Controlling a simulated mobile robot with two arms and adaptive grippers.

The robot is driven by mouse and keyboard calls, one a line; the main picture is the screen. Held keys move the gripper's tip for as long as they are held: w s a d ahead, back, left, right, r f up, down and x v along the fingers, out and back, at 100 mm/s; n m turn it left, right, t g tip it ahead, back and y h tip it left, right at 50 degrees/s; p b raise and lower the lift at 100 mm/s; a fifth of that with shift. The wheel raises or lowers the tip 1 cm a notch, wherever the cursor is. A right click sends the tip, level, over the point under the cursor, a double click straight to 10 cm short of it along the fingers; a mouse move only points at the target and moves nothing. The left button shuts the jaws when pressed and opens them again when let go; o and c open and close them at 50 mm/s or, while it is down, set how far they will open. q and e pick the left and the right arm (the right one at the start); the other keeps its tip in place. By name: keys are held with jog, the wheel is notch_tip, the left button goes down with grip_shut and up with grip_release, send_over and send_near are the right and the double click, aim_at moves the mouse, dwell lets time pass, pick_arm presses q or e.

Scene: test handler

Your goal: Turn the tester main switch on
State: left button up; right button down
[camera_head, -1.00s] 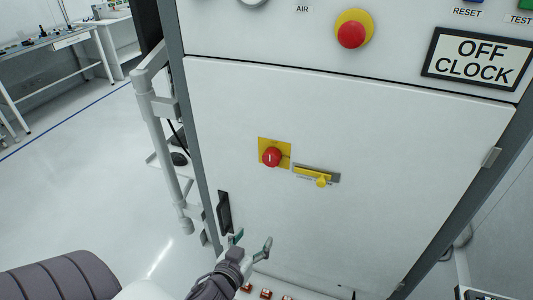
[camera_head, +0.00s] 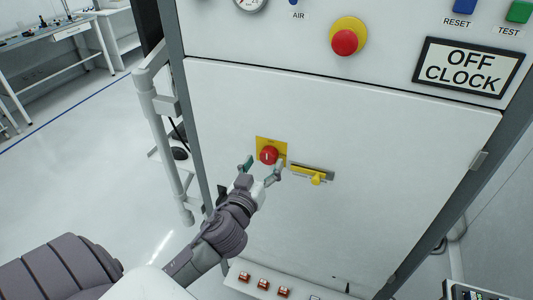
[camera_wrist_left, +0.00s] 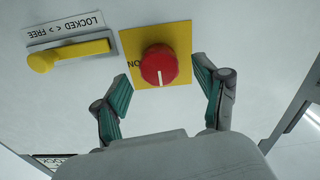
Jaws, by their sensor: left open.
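The main switch is a red round knob (camera_head: 268,155) on a yellow square plate (camera_head: 264,142) on the white cabinet door. My left gripper (camera_head: 261,167) is open just in front of and below the knob in the head view. In the wrist view its fingers (camera_wrist_left: 162,95) are spread to either side, with nothing between them except the view of the knob; contact cannot be told. My right gripper is not in view.
A yellow latch handle (camera_head: 313,176) is right of the switch; its label (camera_wrist_left: 65,25) reads LOCKED and FREE. Above are a red button (camera_head: 344,42) on yellow and an OFF CLOCK sign (camera_head: 468,67). A grey rail (camera_head: 151,110) stands left of the cabinet.

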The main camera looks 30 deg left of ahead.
pick_arm(q)
jog(key=shift+x, duration=1.2)
jog(key=shift+d, duration=0.1)
jog(key=c, duration=1.1)
jog(key=shift+c, duration=0.2)
